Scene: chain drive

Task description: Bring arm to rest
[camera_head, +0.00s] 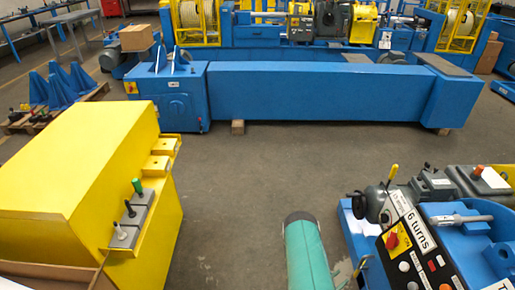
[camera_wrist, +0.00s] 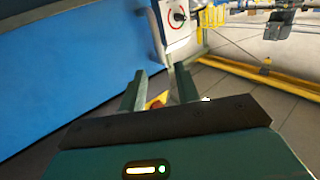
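My gripper (camera_wrist: 160,78) shows in the wrist view with its two green fingers spread apart. A small yellow and red patch shows between the fingers, and I cannot tell what it belongs to. I see nothing clamped between the fingertips. Beyond them are a large blue panel (camera_wrist: 60,65) on the left and a pale box with a round red-ringed dial (camera_wrist: 177,17). In the head view a teal link of my arm (camera_head: 306,255) rises from the bottom edge, right of the middle. My gripper cannot be made out in that view.
A yellow cabinet with levers (camera_head: 80,180) stands at left. A blue machine with a "6 turns" control panel (camera_head: 408,245) is close at right. A long blue machine bed (camera_head: 320,90) crosses the back. Grey floor (camera_head: 240,190) between them is open. Yellow floor rails (camera_wrist: 265,75) show in the wrist view.

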